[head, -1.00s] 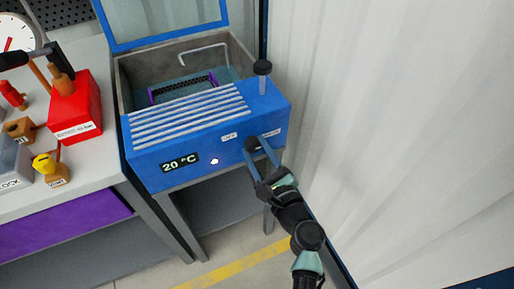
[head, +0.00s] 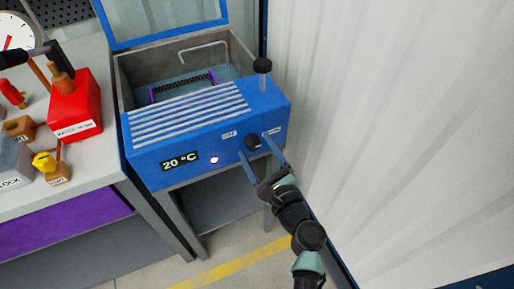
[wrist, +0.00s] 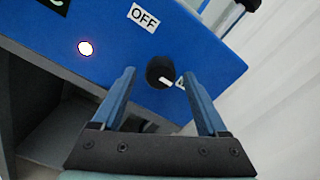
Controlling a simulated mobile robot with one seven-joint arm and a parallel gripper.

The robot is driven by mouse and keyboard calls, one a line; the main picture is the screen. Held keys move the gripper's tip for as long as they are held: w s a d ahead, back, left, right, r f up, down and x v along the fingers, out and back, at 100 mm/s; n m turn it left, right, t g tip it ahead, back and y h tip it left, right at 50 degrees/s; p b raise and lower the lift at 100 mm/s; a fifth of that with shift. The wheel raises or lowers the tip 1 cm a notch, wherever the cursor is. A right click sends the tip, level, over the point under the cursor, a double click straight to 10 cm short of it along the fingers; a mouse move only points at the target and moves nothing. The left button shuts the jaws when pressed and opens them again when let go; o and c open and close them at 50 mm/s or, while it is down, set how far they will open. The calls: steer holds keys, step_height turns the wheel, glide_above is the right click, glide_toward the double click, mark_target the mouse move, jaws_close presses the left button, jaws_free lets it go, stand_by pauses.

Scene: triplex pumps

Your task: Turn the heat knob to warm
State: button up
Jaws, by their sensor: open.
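The heat knob (head: 253,143) is a round black dial on the front of the blue heated bath (head: 160,148). In the wrist view the knob (wrist: 160,72) shows a white pointer aimed right and slightly down, toward a label (wrist: 179,82) partly hidden by my right finger. The "OFF" label (wrist: 143,18) is at the knob's upper left. My gripper (wrist: 159,73) is open, with one blue finger on each side of the knob and gaps between. It also shows in the head view (head: 256,146). The display (head: 180,161) reads 20 °C.
A lit round light (head: 214,160) is left of the knob. A black-topped post (head: 262,68) stands on the bath's right corner. A pale corrugated wall (head: 390,110) is close on the right. A bench with a red block (head: 75,103) is at left.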

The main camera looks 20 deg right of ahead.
steer(key=s, duration=1.2)
steer(key=shift+s+d, duration=0.25)
steer(key=shift+s, duration=0.05)
steer(key=w+a+r+n+t+y, duration=0.1)
steer(key=w+a+r+n, duration=0.3)
steer(key=r+n, duration=0.45)
steer(key=w+a+r+n+t+y, duration=0.1)
steer(key=w+a+r+n, duration=0.4)
steer(key=r, duration=0.7)
steer(key=w+a+r+n+t+y, duration=0.1)
steer(key=w+a+r+n, duration=0.2)
steer(key=r+n, duration=0.6)
steer(key=s+a+r+n+t+h+p, duration=0.1)
steer(key=s+a+r+n+t, duration=0.2)
steer(key=r, duration=0.7)
steer(key=s+r+n+t+h+p, duration=0.1)
steer(key=s+r+n, duration=0.1)
steer(key=s+r, duration=0.5)
steer(key=s+a+r+n+t+h+p, duration=0.1)
steer(key=s+a+r+n+t+h, duration=0.15)
steer(key=r, duration=0.95)
step_height(320, 180, up, 14)
steer(key=w+p, duration=0.1)
steer(key=p, duration=1.4)
steer(key=shift+d+r+y, duration=0.15)
steer(key=shift+d+y, duration=0.15)
steer(key=shift+y, duration=0.15)
